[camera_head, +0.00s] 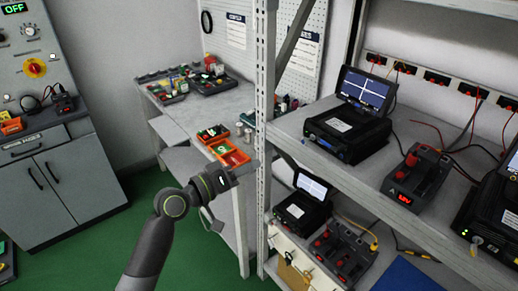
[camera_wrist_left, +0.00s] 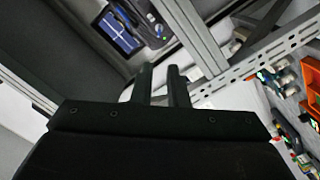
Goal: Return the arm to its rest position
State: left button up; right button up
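My left arm rises from the bottom of the head view, and its gripper (camera_head: 246,168) points right, in front of the rack's upright post. In the left wrist view the two dark fingers (camera_wrist_left: 160,80) stand apart with a narrow gap and nothing held between them. The gripper overlaps the post in the picture; I cannot tell how close it is. My right arm and gripper are not in view.
The rack's metal post (camera_head: 264,110) and upper shelf (camera_head: 330,170) are close on the right, with a screened tester (camera_head: 347,130) and a red-topped fixture (camera_head: 415,180). A workbench (camera_head: 190,112) with orange bins (camera_head: 230,153) stands behind.

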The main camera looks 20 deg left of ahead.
pick_arm(q)
jog(key=a+f+n+g+y, duration=0.1)
jog(key=a+f+n+y, duration=0.2)
jog(key=f, duration=0.8)
jog(key=a+f+g+y, duration=0.1)
jog(key=a+f+y, duration=0.3)
jog(key=f, duration=0.7)
jog(key=s+a+f+g+y, duration=0.1)
jog(key=s+a+f, duration=0.25)
jog(key=f, duration=0.45)
jog(key=s+a+f+g+y, duration=0.15)
jog(key=s+f, duration=0.25)
jog(key=f, duration=0.5)
jog(key=s+f+m+g+y, duration=0.1)
jog(key=s+f+g, duration=0.1)
jog(key=s+f, duration=0.5)
jog(key=s+a+f+m+g+y, duration=0.1)
jog(key=s+f+g, duration=0.2)
jog(key=s+f, duration=0.5)
jog(key=s+a+f+m+g+y, duration=0.1)
jog(key=s+f+g, duration=0.2)
jog(key=s, duration=2.2)
notch_tip(320, 180, down, 5)
jog(key=shift+s+a+f+m, duration=0.15)
jog(key=shift+s+m, duration=0.25)
